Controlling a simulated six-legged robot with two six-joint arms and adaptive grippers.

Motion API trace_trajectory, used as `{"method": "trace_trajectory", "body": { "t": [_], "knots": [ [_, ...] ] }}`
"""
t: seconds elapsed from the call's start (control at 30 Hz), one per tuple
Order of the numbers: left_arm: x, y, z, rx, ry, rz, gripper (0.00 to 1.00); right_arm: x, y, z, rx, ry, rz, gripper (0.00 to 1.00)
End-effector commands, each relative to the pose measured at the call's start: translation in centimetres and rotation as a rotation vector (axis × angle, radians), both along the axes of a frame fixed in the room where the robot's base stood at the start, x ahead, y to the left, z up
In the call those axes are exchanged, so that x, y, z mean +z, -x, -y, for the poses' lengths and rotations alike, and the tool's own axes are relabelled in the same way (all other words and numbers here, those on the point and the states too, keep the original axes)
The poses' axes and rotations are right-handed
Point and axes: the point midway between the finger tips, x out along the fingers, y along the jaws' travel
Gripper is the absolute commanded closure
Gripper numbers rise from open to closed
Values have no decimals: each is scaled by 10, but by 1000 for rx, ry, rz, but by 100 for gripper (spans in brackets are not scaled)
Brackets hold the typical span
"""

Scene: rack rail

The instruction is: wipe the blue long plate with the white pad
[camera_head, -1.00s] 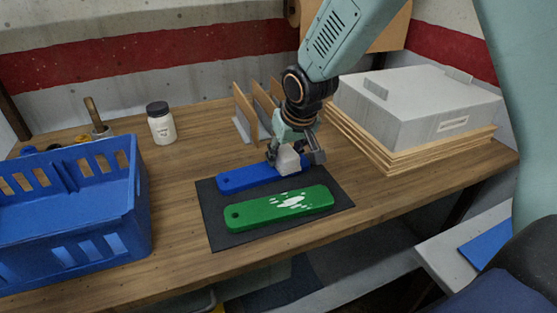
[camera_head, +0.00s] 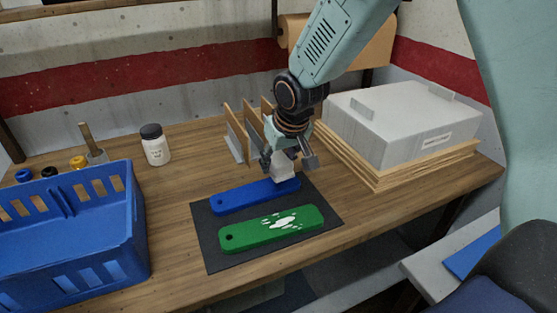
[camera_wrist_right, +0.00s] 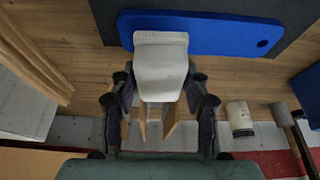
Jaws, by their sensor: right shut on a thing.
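The blue long plate (camera_head: 245,198) lies flat on a dark mat (camera_head: 213,252), behind a green long plate (camera_head: 245,236) with white splotches. No marks show on the visible part of the blue plate. My right gripper (camera_head: 285,165) is shut on the white pad (camera_head: 283,174), over the far edge of the blue plate near its right end. In the right wrist view the pad (camera_wrist_right: 161,70) sits between the fingers and overlaps the edge of the blue plate (camera_wrist_right: 220,34). Whether it touches the plate, I cannot tell. My left gripper is out of view.
A blue crate (camera_head: 115,240) stands at the left. A white jar (camera_head: 155,150) and a wooden-handled tool (camera_head: 88,140) stand behind it. Upright brown boards (camera_head: 234,132) stand just behind my gripper. A grey box (camera_head: 395,125) on stacked boards is at the right.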

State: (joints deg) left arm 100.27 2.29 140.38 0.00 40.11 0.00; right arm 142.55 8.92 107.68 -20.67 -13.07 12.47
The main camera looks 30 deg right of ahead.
Motion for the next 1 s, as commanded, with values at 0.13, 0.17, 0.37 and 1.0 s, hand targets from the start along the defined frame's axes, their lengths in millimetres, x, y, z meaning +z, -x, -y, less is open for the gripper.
{"method": "trace_trajectory", "body": {
  "t": [0.13,0.17,0.37,1.0],
  "knots": [
    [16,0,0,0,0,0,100,17,-1,0,0,0,2,85],
    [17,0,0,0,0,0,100,18,-1,0,0,0,3,85],
    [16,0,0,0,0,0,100,17,-1,0,0,0,3,85],
    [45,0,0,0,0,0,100,49,-1,0,0,0,4,85]
  ]
}}
